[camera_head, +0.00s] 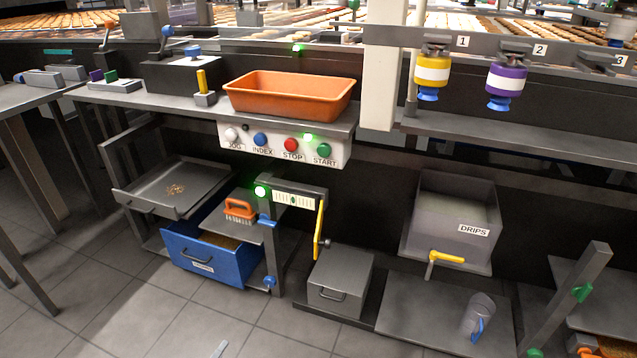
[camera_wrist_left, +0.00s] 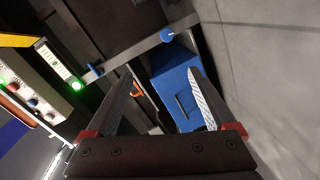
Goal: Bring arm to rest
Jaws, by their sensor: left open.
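My left gripper (camera_wrist_left: 161,76) shows in the left wrist view with its two dark fingers spread apart. I see nothing held between them. A blue drawer bin (camera_wrist_left: 178,92) shows beyond the fingertips, at a distance. In the head view only a small pale piece, which looks like a tip of my left gripper (camera_head: 219,349), shows at the bottom edge, over the floor in front of the blue drawer bin (camera_head: 208,252). The rest of the left arm is out of that view. My right gripper is in neither view.
An orange tray (camera_head: 288,94) stands on the counter above a button panel (camera_head: 283,145). Below are a grey sloped tray (camera_head: 172,186), an orange brush (camera_head: 240,211), a grey box (camera_head: 340,281) and a DRIPS bin (camera_head: 450,225). The tiled floor (camera_head: 110,300) in front is clear.

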